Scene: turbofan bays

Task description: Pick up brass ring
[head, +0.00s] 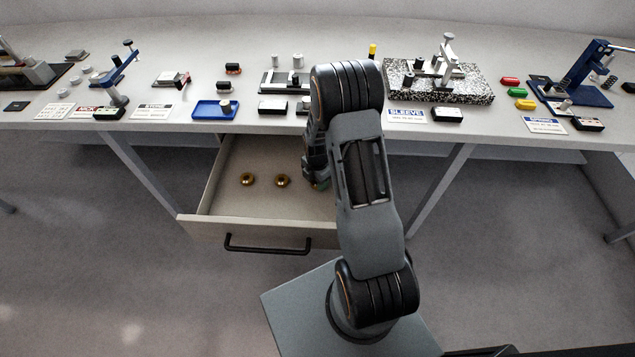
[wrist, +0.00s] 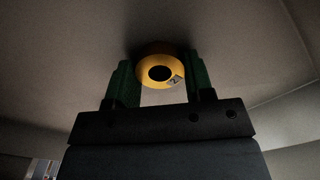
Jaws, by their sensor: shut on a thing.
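A brass ring (wrist: 150,80) with a small marked label sits between the green fingers of my gripper (wrist: 160,82) in the wrist view. My gripper is shut on it, close to the drawer floor. I cannot tell whether the ring still touches the floor. In the head view my arm hides this ring and most of my gripper, which is low inside the open drawer. Two other brass rings, a left one (head: 247,180) and a right one (head: 282,181), lie flat on the drawer floor to the left of my arm.
The open drawer (head: 215,228) has a black handle (head: 268,246) and walls around my gripper. The bench top (head: 180,55) above carries fixtures, a blue tray (head: 203,117) and a speckled block (head: 470,93). The drawer floor left of the two rings is clear.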

